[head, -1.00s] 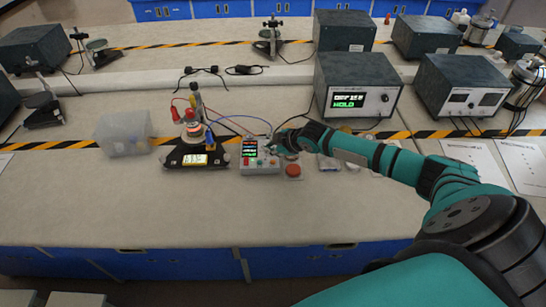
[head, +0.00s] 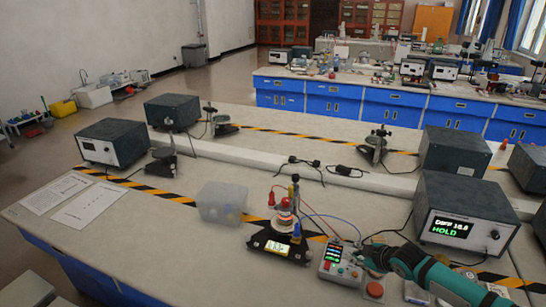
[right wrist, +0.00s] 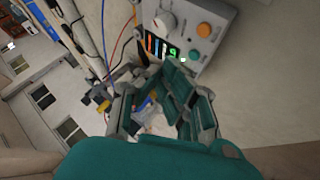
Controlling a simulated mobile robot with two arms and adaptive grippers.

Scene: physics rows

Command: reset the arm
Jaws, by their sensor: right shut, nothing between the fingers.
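My right arm (head: 435,277) is teal and black and reaches in from the lower right in the head view. Its gripper (head: 368,258) is small there, beside the grey control box (head: 341,262) with a lit display. In the right wrist view my gripper (right wrist: 150,78) is shut and empty, close to the control box (right wrist: 205,60) with its white knob, orange button and green button. I cannot tell whether the fingertips touch the box. My left gripper is not in view.
A black instrument base (head: 283,245) with a glowing top stands left of the box. A red button (head: 375,289) sits near my wrist. A grey meter (head: 463,212) reads HOLD behind my arm. A clear bin (head: 222,202) stands further left.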

